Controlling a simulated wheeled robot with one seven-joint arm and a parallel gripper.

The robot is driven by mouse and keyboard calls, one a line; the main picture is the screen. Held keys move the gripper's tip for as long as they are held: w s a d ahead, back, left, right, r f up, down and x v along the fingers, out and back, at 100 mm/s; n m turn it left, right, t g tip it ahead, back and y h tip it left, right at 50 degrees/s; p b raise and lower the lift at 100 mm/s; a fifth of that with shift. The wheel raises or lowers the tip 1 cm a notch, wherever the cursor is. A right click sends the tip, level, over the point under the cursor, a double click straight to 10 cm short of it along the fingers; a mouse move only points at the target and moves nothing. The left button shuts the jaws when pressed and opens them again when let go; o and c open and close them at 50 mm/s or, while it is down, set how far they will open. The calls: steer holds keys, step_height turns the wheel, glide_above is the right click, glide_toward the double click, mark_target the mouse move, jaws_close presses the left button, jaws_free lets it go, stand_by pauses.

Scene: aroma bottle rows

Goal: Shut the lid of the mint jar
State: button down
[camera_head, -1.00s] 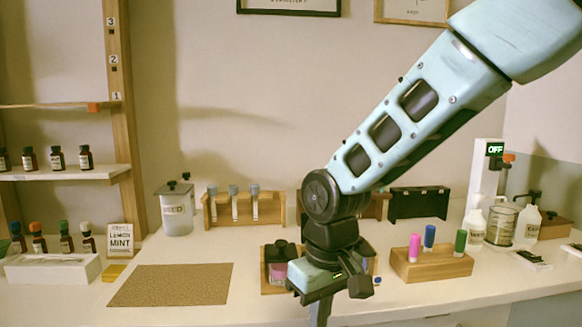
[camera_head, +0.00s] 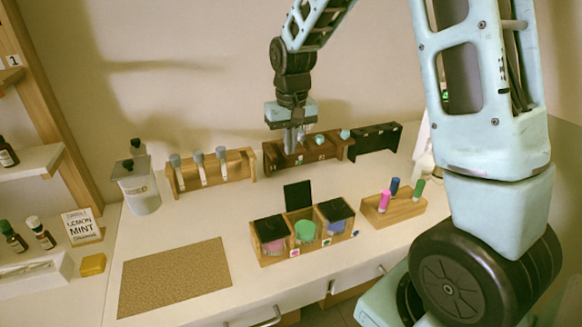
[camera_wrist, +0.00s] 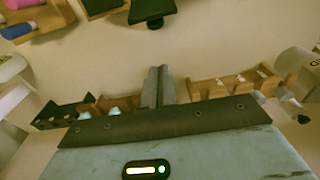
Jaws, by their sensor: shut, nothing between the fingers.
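A wooden rack (camera_head: 268,262) holds three jars in the head view. The middle jar (camera_head: 305,231), with green contents, has its black lid (camera_head: 298,195) standing open and upright at its back; I take it for the mint jar. The left jar (camera_head: 272,246), pink inside, and the right jar (camera_head: 336,226), blue inside, have their black lids down. My gripper (camera_head: 293,150) is shut and empty, pointing down behind the open lid, by the back rack. In the wrist view its fingers (camera_wrist: 158,85) are together, apart from a black lid (camera_wrist: 152,10) at the top edge.
A wooden rack with caps (camera_head: 330,148) stands right by my gripper. A tube rack (camera_head: 212,170) and a lidded canister (camera_head: 138,190) are to the left. A block of coloured markers (camera_head: 394,208) is right of the jars. A cork mat (camera_head: 175,278) lies at front left.

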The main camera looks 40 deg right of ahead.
mark_target(296, 194)
steer(key=s+f+p, duration=0.1)
steer(key=f, duration=0.1)
steer(key=s+f+p, duration=0.1)
steer(key=f, duration=0.1)
steer(key=s+a+f+p, duration=0.1)
steer(key=f, duration=0.2)
steer(key=shift+s, duration=0.1)
